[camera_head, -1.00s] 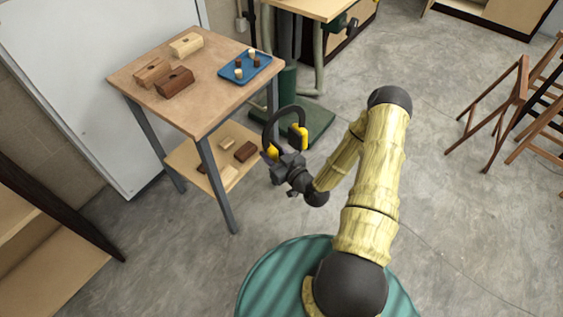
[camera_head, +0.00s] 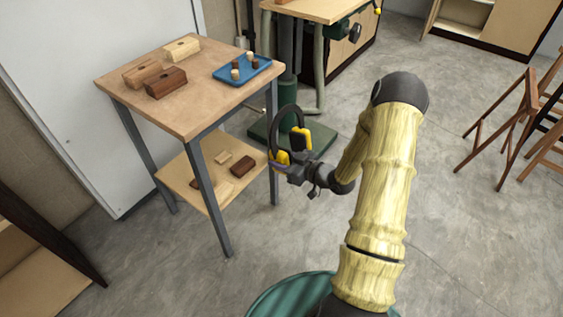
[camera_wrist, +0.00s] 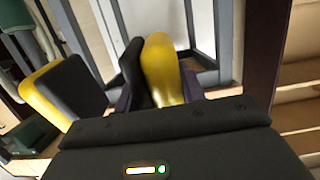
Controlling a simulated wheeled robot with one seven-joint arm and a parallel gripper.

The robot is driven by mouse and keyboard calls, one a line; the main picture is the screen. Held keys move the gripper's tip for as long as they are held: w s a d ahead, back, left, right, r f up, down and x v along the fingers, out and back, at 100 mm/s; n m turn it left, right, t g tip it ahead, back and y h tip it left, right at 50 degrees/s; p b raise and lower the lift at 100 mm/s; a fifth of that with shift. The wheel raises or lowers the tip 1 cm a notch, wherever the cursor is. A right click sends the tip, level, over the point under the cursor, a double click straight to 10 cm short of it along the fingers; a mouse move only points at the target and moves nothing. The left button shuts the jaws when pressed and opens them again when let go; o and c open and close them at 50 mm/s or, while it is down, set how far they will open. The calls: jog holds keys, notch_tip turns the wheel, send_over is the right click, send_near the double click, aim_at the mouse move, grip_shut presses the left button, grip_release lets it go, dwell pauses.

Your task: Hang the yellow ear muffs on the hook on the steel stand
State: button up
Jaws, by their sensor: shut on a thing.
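The yellow ear muffs (camera_head: 302,138) have two yellow and black cups and a dark headband that arches upward. My gripper (camera_head: 285,166) is shut on the nearer cup and holds the muffs in the air beside the right side of the small table. In the wrist view the held yellow cup (camera_wrist: 162,68) is between the fingers, and the other cup (camera_wrist: 62,92) shows at the left. I cannot make out the hook or the steel stand in either view.
A small wooden table (camera_head: 130,80) carries wooden blocks and a blue tray (camera_head: 243,72) with several small pieces; its lower shelf holds more blocks. A green-based machine (camera_head: 320,142) stands behind the muffs. Wooden trestles (camera_head: 500,135) are at right. Grey floor lies open between.

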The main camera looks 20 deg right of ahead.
jog(key=shift+w+a, duration=0.1)
jog(key=shift+w, duration=0.05)
jog(key=f+b+x, duration=0.1)
jog(key=b+x, duration=0.2)
jog(key=x, duration=0.7)
dwell(1.6)
jog(key=shift+w+f, duration=0.1)
dwell(0.5)
jog(key=o, duration=1.2)
jog(key=p+v, duration=0.1)
jog(key=v, duration=1.6)
jog(key=shift+s+p, duration=0.25)
jog(key=shift+p, duration=0.05)
